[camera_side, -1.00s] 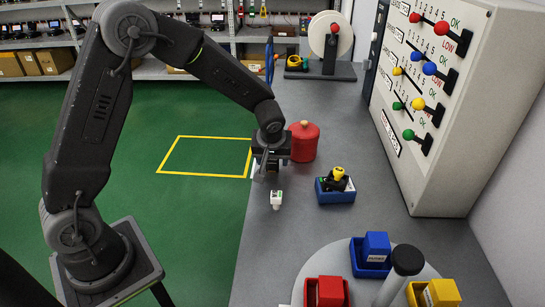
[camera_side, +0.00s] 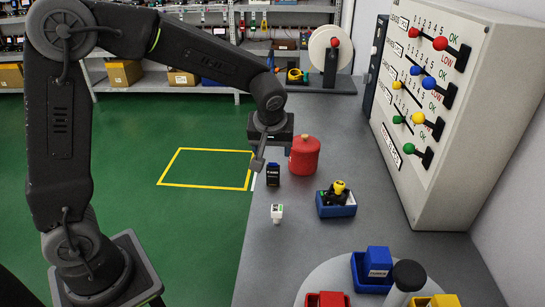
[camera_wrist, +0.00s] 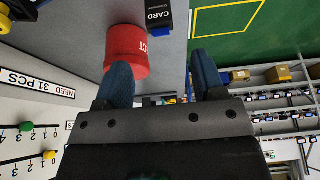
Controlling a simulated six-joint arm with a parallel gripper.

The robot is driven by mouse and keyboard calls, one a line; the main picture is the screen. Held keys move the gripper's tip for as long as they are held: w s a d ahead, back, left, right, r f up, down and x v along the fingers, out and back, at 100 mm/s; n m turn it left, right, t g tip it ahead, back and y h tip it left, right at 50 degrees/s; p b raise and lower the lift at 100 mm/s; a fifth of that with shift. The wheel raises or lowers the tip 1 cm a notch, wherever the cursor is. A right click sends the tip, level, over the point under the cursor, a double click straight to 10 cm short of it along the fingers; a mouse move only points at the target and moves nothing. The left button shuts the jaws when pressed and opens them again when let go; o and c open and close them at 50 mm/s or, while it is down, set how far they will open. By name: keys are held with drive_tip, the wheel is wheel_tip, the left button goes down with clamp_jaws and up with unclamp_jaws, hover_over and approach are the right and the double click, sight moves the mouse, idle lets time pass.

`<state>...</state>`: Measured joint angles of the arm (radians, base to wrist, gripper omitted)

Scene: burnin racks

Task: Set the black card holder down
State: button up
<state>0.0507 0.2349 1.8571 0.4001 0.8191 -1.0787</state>
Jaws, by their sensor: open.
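The black card holder (camera_side: 273,175) stands upright on the grey bench near its left edge, beside the red canister (camera_side: 304,156). A white label with "CARD" shows on it in the wrist view (camera_wrist: 158,18), at the top. My gripper (camera_side: 259,163) is above and slightly left of the card holder in the side view, apart from it. In the wrist view my gripper's two blue-grey fingers (camera_wrist: 161,76) are spread with nothing held between them. The red canister also shows there (camera_wrist: 127,50), near the left finger.
A small white item (camera_side: 277,213) and a blue bin (camera_side: 337,206) with a yellow-topped black thing stand nearer on the bench. A slider panel (camera_side: 450,110) rises at right. A turntable (camera_side: 325,277) with coloured bins is in front. A yellow floor outline (camera_side: 205,168) is at left.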

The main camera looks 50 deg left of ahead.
drive_tip(key=s+d+r+m+t+h, duration=0.1)
drive_tip(key=s+r+m, duration=0.3)
drive_tip(key=s, duration=0.7)
drive_tip(key=s+d+r+m+t+h, duration=0.1)
drive_tip(key=s+m, duration=0.4)
drive_tip(key=s, duration=0.6)
drive_tip(key=shift+s+d+r+h, duration=0.25)
drive_tip(key=shift+d+r+h, duration=0.35)
drive_tip(key=shift+r, duration=0.75)
